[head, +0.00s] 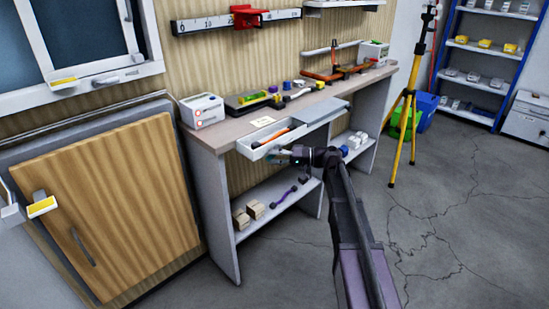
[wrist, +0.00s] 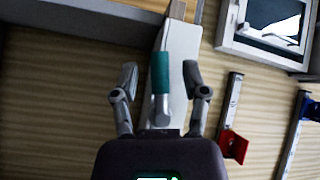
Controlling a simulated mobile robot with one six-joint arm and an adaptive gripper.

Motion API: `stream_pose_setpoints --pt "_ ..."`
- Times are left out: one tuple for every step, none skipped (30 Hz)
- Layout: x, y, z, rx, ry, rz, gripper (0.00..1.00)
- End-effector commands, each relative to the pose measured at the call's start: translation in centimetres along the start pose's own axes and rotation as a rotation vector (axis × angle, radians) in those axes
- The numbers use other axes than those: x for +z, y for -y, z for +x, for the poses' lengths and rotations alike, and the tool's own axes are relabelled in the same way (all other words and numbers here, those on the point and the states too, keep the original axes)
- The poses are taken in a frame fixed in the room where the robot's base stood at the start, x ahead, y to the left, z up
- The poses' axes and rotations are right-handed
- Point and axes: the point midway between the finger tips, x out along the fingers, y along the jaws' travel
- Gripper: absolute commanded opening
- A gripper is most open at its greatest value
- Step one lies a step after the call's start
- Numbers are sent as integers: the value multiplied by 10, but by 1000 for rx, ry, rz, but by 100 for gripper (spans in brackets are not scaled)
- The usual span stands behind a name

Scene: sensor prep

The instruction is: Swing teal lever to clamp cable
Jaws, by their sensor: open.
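In the wrist view, a teal lever (wrist: 160,72) on a grey stem stands between the two fingers of my gripper (wrist: 159,78). The fingers are apart, with a visible gap on each side of the lever. A pale flat surface shows behind it. In the head view, my gripper (head: 278,157) is beside the open white drawer (head: 262,152) at the front of the workbench. The lever is too small to make out there. I cannot tell the cable or the lever's base apart in either view.
The workbench (head: 224,138) carries a white box (head: 202,111) and several tools. An orange-handled tool (head: 272,136) lies in the drawer. Wooden blocks (head: 248,214) sit on the lower shelf. A yellow tripod (head: 404,110) stands to the right. The floor in front is clear.

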Motion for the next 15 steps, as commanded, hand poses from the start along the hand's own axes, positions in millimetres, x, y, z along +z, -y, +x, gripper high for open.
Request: stream_pose_setpoints --pt "0 0 0 0 0 0 58" --pt "0 0 0 0 0 0 58" --pt "0 0 0 0 0 0 49" --pt "0 0 0 0 0 0 40" --pt "0 0 0 0 0 0 31" --pt "0 0 0 0 0 0 20" --pt "0 0 0 0 0 0 11" --pt "0 0 0 0 0 0 2" --pt "0 0 0 0 0 0 0" --pt "0 0 0 0 0 0 0" --pt "0 0 0 0 0 0 0" --pt "0 0 0 0 0 0 0" --pt "0 0 0 0 0 0 0" --pt "0 0 0 -1 0 0 0" --pt "0 0 0 -3 -1 3 0"
